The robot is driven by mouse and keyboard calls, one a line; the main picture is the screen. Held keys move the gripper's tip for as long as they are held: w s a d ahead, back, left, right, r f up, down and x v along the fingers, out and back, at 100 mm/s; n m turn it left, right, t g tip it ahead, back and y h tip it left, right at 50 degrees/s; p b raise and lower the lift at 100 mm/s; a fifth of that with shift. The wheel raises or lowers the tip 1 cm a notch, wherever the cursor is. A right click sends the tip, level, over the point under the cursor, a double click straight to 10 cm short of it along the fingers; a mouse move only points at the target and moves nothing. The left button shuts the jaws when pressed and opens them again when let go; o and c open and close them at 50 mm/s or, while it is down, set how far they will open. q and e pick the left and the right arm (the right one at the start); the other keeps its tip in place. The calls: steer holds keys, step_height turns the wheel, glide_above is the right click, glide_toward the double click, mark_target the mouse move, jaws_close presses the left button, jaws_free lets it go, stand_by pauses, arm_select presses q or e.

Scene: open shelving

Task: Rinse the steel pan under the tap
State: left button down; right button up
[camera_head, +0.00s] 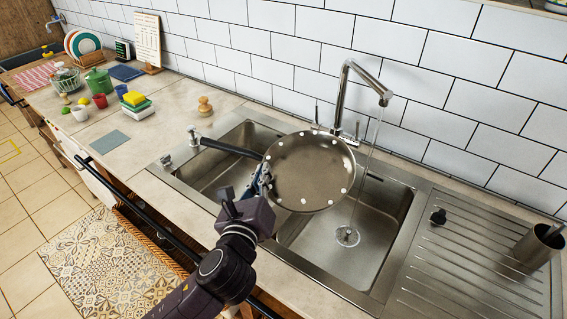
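The steel pan (309,172) is round and grey-brown, with pale dots around its edge and a black handle pointing left. It is held up over the double sink, tilted so its face shows. My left gripper (264,183) is at the pan's lower left edge and looks shut on it; the fingertips are partly hidden. The tap (345,88) is steel and arched, and a thin stream of water (365,170) runs from it into the right basin (375,235). In this view the stream passes just right of the pan's edge. My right gripper is not in view.
The left basin (215,172) lies partly under the handle. A ribbed drainer (455,270) with a black stopper (438,217) and a steel cup (538,246) is at right. Sponges (135,103), a green pot (98,82) and cups stand on the left counter. The tiled wall is behind.

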mark_target(295, 164)
arm_select(q)
steer(key=w+d+m+h, duration=0.1)
steer(key=w+d+h, duration=0.1)
steer(key=h, duration=0.1)
steer(key=w+d+m+h, duration=0.1)
steer(key=w+h, duration=0.1)
steer(key=shift+d+f+m+b, duration=0.3)
steer(key=shift+d+f, duration=0.05)
steer(key=shift+f, duration=0.05)
steer(key=shift+w+d+r+m+h, duration=0.2)
steer(key=shift+w+d+m+h, duration=0.2)
steer(key=shift+h, duration=0.6)
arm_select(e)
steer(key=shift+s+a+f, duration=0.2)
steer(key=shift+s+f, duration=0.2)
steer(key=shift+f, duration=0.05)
